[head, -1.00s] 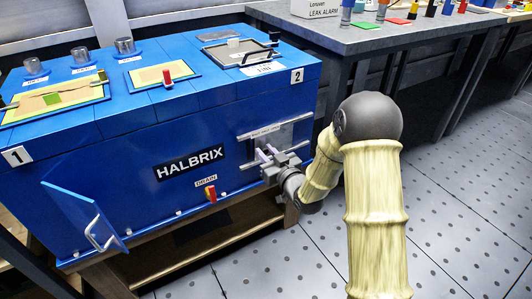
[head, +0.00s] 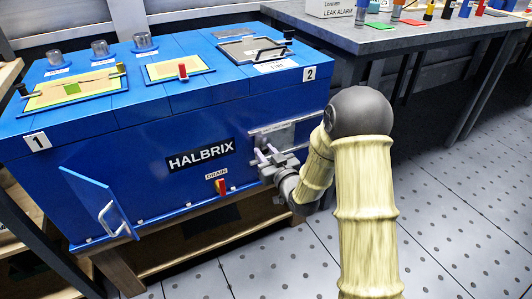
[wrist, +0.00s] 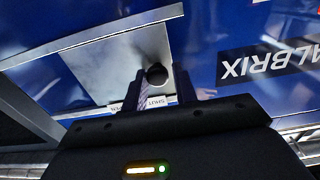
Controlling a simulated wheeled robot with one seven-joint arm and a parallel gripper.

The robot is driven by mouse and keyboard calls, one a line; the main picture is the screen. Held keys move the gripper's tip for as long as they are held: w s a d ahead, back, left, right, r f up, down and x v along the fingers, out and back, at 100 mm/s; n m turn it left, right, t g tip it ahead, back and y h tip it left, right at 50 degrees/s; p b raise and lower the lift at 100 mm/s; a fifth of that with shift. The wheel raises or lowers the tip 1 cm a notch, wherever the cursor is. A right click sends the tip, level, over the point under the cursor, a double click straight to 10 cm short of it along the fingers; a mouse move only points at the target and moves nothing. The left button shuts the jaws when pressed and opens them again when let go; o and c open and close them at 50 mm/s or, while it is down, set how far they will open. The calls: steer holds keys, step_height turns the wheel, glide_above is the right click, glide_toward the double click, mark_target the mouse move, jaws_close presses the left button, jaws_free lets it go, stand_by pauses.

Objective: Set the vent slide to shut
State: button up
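The vent slide (head: 300,132) is a grey metal plate in a rail on the front of the blue HALBRIX housing, near its right end. It fills much of the wrist view (wrist: 115,68) and carries a dark round knob (wrist: 157,75). A small white label reading SHUT (wrist: 155,103) lies near the knob, partly behind my fingers. My gripper (head: 266,154) is at the slide's left part. In the wrist view, my gripper (wrist: 161,82) has its fingers apart, one either side of the knob, with gaps showing; contact cannot be told.
A red drain handle (head: 220,187) is left of my gripper, low on the housing front. An open blue door (head: 95,200) sticks out at the left. A grey bench (head: 390,38) stands behind at right. The floor (head: 450,215) at right is clear.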

steer(key=shift+o, duration=1.4)
steer(key=shift+s+a, duration=0.1)
steer(key=shift+a, duration=0.1)
steer(key=shift+d, duration=0.1)
steer(key=p+v, duration=1.5)
steer(key=v, duration=0.2)
steer(key=shift+p, duration=0.3)
steer(key=shift+s+d, duration=0.1)
steer(key=shift+d, duration=0.1)
steer(key=shift+a, duration=0.1)
